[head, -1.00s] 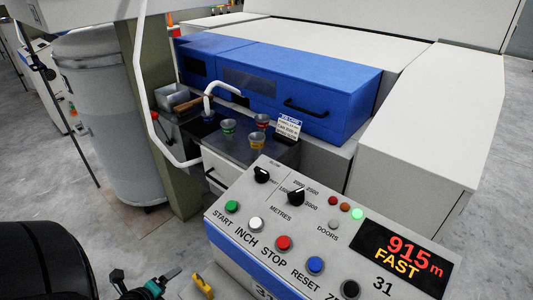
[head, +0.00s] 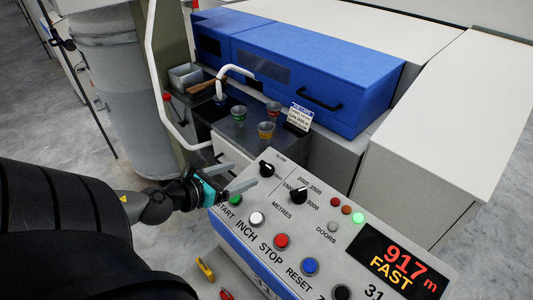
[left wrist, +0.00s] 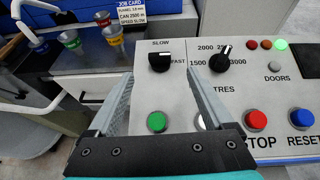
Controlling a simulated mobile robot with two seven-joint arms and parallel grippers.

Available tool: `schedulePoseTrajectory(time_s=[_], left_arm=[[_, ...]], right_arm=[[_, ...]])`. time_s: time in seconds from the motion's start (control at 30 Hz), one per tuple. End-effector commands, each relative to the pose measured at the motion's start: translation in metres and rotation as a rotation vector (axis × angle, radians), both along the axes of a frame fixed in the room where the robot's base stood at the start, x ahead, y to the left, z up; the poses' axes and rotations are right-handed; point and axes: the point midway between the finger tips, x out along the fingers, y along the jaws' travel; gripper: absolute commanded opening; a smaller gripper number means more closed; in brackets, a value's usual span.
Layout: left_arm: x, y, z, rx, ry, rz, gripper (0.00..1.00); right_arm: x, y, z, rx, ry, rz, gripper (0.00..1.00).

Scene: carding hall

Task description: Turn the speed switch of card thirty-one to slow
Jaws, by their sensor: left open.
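The control panel (head: 345,215) of card 31 is grey, with a display (head: 397,262) reading 917 m and FAST. The speed switch (head: 266,169) is a black knob at the panel's upper left. In the left wrist view the speed switch (left wrist: 159,61) lies between SLOW above and FAST at its right, its pale mark towards FAST. My left gripper (head: 255,177) is open and empty, its fingertips close to the switch on its near side. In the left wrist view the fingers (left wrist: 160,76) spread either side of the knob, with no clear contact. My right gripper is not in view.
The metres knob (head: 298,195) sits right of the switch. Below are green start (head: 235,201), white inch (head: 257,218), red stop (head: 281,241) and blue reset (head: 310,265) buttons. Behind are several cups, a job card (head: 299,117) and the blue cover (head: 300,65). A white pipe rises at left.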

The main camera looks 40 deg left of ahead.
Motion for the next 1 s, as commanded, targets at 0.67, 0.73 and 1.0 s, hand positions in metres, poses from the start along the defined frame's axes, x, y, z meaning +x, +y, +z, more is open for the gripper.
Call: schedulePoseTrajectory(time_s=[0.67,0.73,1.0], left_arm=[[0.065,0.0,-0.028,0.001,-0.001,0.004,0.85],[0.07,0.0,-0.03,0.0,-0.001,0.004,0.85],[0.089,0.0,-0.038,0.0,0.0,0.004,0.85]], right_arm=[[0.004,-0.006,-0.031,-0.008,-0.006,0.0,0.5],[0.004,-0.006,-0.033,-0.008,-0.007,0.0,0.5],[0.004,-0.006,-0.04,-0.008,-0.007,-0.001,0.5]])
